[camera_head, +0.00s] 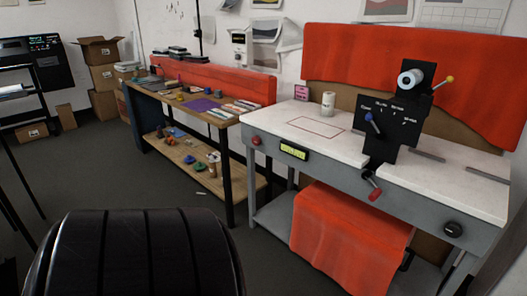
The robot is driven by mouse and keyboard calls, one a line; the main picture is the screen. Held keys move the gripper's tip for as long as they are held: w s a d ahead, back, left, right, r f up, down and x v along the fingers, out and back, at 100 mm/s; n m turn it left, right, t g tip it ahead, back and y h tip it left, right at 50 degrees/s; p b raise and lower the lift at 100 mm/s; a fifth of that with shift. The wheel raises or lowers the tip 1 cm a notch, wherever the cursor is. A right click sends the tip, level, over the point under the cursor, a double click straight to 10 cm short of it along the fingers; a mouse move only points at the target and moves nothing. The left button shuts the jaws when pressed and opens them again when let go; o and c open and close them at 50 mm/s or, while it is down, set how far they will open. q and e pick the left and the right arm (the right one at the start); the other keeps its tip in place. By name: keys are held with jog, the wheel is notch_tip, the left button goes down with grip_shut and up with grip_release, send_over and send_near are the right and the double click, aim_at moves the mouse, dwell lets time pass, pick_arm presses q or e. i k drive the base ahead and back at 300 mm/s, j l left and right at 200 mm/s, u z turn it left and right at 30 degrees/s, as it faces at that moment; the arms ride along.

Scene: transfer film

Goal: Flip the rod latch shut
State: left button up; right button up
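A black upright device (396,115) stands at the front of the white-topped workbench (460,185). A red-handled lever (374,191) hangs below, in front of the bench edge. I cannot tell which of these is the rod latch, or whether it is open or shut. Neither of my grippers shows.
A white canister (328,104) stands behind a marked rectangle on the benchtop. Red cloth (345,235) hangs below the bench. A wooden bench (195,125) with small items stands left of it. Boxes (100,75) are at the back left.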

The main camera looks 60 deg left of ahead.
aim_at(450, 79)
jog(key=u, duration=1.45)
jog(key=i+l, duration=0.35)
jog(key=i+l+u, duration=0.15)
jog(key=i+l, duration=0.15)
jog(key=l, duration=0.15)
jog(key=i+l, duration=0.3)
jog(key=l, duration=0.15)
jog(key=i+l+u, duration=0.15)
jog(key=i+l, duration=0.15)
jog(key=l, duration=0.15)
jog(key=i+l, duration=0.3)
jog(key=l, duration=0.2)
